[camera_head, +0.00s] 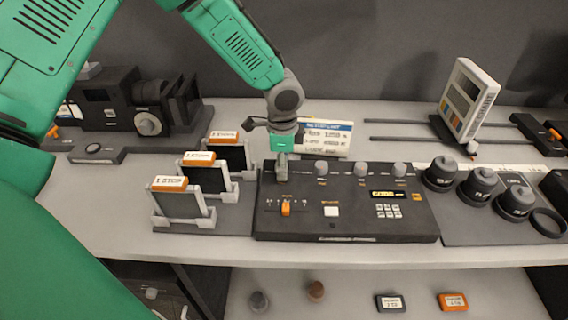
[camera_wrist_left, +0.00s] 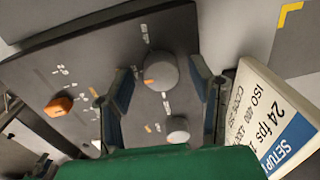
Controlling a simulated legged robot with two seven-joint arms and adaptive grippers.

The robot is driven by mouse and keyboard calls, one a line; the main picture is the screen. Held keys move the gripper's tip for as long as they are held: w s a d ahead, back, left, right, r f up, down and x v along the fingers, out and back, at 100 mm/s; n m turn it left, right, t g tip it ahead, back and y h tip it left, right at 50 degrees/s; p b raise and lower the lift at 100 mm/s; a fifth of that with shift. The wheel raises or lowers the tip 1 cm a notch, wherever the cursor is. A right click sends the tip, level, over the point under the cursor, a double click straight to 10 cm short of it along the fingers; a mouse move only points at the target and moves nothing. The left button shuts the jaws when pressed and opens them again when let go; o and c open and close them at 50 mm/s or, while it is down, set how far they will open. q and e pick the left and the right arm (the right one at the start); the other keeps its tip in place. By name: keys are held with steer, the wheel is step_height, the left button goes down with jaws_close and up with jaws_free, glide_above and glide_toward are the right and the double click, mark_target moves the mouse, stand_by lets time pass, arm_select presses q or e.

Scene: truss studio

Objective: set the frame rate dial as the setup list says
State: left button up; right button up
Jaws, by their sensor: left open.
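The dark control panel (camera_head: 345,224) stands on the shelf, with a row of grey dials along its back part. My left gripper (camera_head: 281,174) points down at the leftmost dial and hides most of it in the head view. In the left wrist view, this grey dial (camera_wrist_left: 162,72) sits between the two open fingers of my left gripper (camera_wrist_left: 163,80), with an orange mark on its edge. The small labels around it are too blurred to read. The setup list (camera_head: 328,138) stands behind the panel; in the left wrist view it (camera_wrist_left: 270,112) shows "24 fps" and "ISO 400". My right gripper is not in view.
Another grey knob (camera_wrist_left: 177,129) is close by the fingers. Framed filters with orange labels (camera_head: 183,204) stand left of the panel. Dark lenses (camera_head: 440,174) stand to its right.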

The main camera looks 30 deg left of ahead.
arm_select(q)
steer(key=shift+a+f, duration=0.2)
steer(key=shift+a, duration=0.3)
steer(key=c, duration=0.6)
steer(key=shift+d+r, duration=0.1)
jaws_close()
steer(key=shift+d, duration=0.25)
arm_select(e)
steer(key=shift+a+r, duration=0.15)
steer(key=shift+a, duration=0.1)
